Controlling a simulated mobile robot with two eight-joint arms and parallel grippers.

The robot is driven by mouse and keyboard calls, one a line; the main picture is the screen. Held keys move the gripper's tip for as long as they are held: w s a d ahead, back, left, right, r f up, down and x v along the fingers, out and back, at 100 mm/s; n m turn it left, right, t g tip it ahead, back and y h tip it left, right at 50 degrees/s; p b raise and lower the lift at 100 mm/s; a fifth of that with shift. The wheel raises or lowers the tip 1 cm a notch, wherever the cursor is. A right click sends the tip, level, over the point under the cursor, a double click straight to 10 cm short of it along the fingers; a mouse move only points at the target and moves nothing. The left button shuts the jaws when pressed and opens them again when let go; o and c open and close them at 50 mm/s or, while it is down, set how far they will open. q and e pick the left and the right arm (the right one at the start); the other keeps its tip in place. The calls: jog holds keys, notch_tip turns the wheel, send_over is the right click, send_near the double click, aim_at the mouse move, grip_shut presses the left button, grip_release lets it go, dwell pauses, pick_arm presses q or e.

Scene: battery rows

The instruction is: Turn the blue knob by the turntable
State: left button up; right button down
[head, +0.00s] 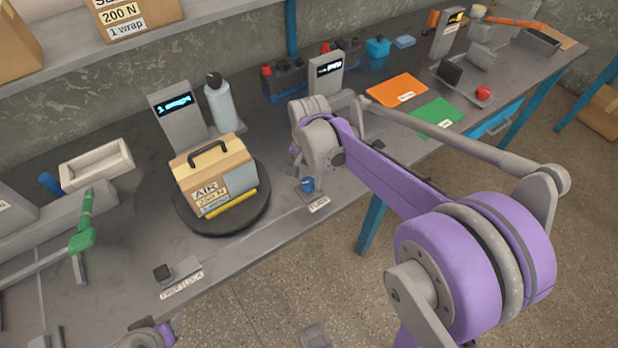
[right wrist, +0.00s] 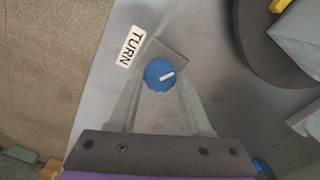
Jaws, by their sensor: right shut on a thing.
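The blue knob (head: 307,185) sits on the bench's front edge, right of the turntable, by a TURN label (head: 319,205). The dark round turntable (head: 235,222) carries a cardboard box (head: 214,175) with a handle, reading AIR.
A display (head: 176,108) behind the turntable reads "1 wraps". A grey bottle (head: 221,105) stands beside it. A white tray (head: 97,165) and a green-handled tool (head: 82,238) are left. Orange (head: 397,90) and green (head: 437,117) mats lie right. A labelled switch (head: 180,272) sits at the front.

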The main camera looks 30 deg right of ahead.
aim_at(309, 182)
jog(key=shift+c, duration=1.7)
grip_release()
notch_tip(309, 182, up, 11)
jog(key=p, duration=0.1)
jog(key=s+a+f+n+t+p, duration=0.2)
jog(key=s+a+n, duration=0.1)
jog(key=s+n, duration=0.3)
jog(key=s+a+f+n+t+p, duration=0.1)
jog(key=s+a+n+t+p, duration=0.2)
jog(key=s, duration=0.6)
jog(key=a+n, duration=0.1)
jog(key=n, duration=0.1)
jog(key=shift+s+f+n, duration=0.25)
jog(key=shift+f+n, duration=0.1)
jog(key=shift+n, duration=0.05)
